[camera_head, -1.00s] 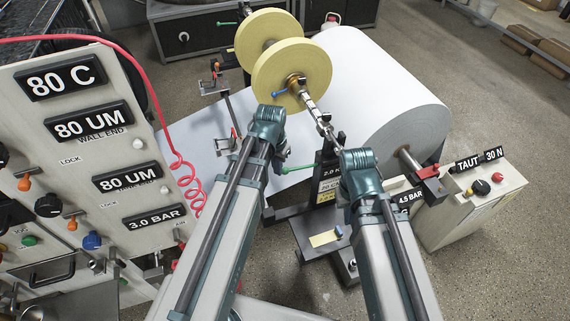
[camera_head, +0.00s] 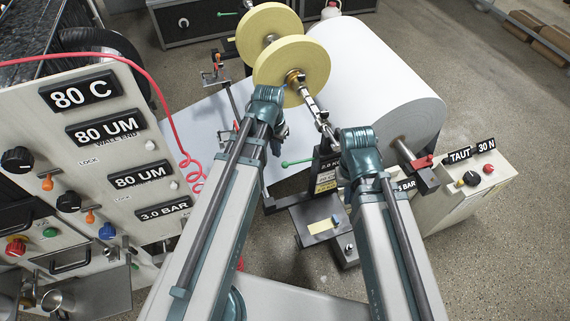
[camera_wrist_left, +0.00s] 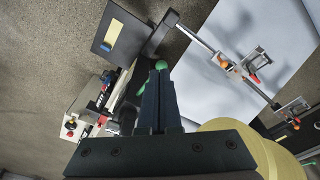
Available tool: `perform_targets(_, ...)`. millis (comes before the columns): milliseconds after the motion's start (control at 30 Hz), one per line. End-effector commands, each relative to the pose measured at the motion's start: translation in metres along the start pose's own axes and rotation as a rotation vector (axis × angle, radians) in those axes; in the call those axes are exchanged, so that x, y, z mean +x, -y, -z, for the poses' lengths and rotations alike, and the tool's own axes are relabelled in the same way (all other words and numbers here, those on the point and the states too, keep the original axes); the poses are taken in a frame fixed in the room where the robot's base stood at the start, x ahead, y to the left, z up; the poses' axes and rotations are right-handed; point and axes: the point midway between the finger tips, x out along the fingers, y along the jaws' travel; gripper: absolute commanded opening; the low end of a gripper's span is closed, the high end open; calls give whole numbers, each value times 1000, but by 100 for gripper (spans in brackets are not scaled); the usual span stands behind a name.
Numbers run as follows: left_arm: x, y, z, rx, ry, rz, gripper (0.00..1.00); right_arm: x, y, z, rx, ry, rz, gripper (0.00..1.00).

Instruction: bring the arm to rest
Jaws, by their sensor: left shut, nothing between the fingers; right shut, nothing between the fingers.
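My left arm (camera_head: 222,210) reaches in from the bottom of the head view, its teal joint (camera_head: 268,98) just below the front yellow roll. In the left wrist view the dark fingers of my left gripper (camera_wrist_left: 160,85) are shut together with nothing between them. A green-knobbed lever (camera_wrist_left: 161,64) shows just beyond their tips. My right arm (camera_head: 392,240) ends in a teal joint (camera_head: 358,145) beside the large white paper roll. The right gripper is hidden from both views.
A front yellow roll (camera_head: 292,62) and a white paper roll (camera_head: 385,85) stand ahead. The control panel (camera_head: 100,145) with dials and a red coiled hose (camera_head: 184,150) is at left. A tension box (camera_head: 470,185) is at right. Open floor (camera_head: 500,255) lies at lower right.

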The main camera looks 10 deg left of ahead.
Motion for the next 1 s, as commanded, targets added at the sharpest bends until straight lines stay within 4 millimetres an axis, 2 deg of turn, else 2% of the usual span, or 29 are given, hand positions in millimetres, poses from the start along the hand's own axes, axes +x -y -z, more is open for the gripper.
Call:
perform_targets(433,0,0,0,0,0,0,0,0,0,0,0,0,0,0)
perform_targets(533,1,-8,-3,4,7,1,0,1,0,0,0,0,0,0)
perform_targets(567,2,-14,-5,8,13,2,0,2,0,0,0,0,0,0)
perform_targets(800,10,-96,-42,41,101,42,0,13,1,1,1,0,0,0)
perform_targets(900,11,-120,-58,48,129,66,0,16,2,1,1,0,0,0)
perform_targets(1000,11,-135,-68,50,146,84,0,18,2,1,1,0,0,0)
